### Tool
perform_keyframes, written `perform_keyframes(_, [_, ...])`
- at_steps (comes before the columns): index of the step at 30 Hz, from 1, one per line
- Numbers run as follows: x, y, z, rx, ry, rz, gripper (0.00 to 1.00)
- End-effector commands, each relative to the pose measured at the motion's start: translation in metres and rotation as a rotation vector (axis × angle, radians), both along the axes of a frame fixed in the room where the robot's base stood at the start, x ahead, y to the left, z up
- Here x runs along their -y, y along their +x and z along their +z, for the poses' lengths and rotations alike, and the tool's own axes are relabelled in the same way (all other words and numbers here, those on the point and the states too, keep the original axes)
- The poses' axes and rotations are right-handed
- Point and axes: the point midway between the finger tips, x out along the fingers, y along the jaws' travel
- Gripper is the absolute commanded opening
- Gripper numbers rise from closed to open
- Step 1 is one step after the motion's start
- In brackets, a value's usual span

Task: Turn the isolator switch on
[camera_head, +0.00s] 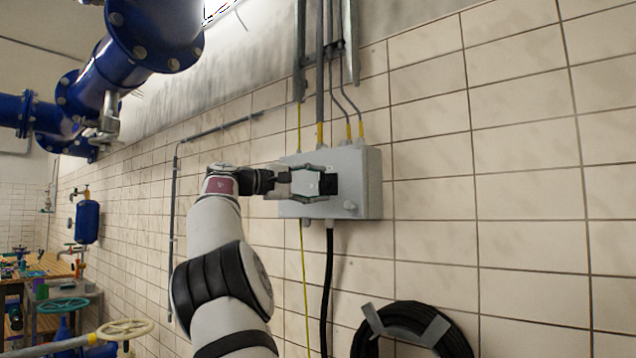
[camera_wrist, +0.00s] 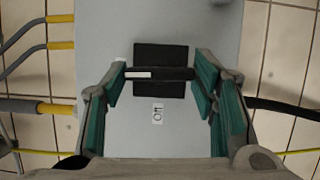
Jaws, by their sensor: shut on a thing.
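The isolator switch is a black square plate with a black bar handle on the front of a grey wall box (camera_head: 290,208). Its dark plate (camera_head: 330,185) shows beyond my fingers in the head view. In the wrist view the handle (camera_wrist: 165,74) lies crosswise, with a white mark at its left end. A small white label (camera_wrist: 157,113), seeming to read "ON", sits below the plate in that view. My gripper (camera_wrist: 161,75) is shut on the handle, a green-padded finger at each end. It also shows in the head view (camera_head: 327,183), reaching the box from the left.
Cables with yellow ends (camera_head: 349,131) enter the box top; a black cable (camera_head: 327,270) hangs below. A coiled black hose (camera_head: 440,335) hangs on the tiled wall lower right. Blue pipes (camera_head: 150,40) are upper left, and handwheels (camera_head: 125,328) lower left. The wall right of the box is clear.

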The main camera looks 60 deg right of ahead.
Motion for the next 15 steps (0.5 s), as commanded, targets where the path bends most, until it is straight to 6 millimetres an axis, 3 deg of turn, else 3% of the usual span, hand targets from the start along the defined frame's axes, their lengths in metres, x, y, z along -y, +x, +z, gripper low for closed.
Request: perform_keyframes(15, [0.0005, -0.0019, -0.0007, 0.068, -0.005, -0.006, 0.25])
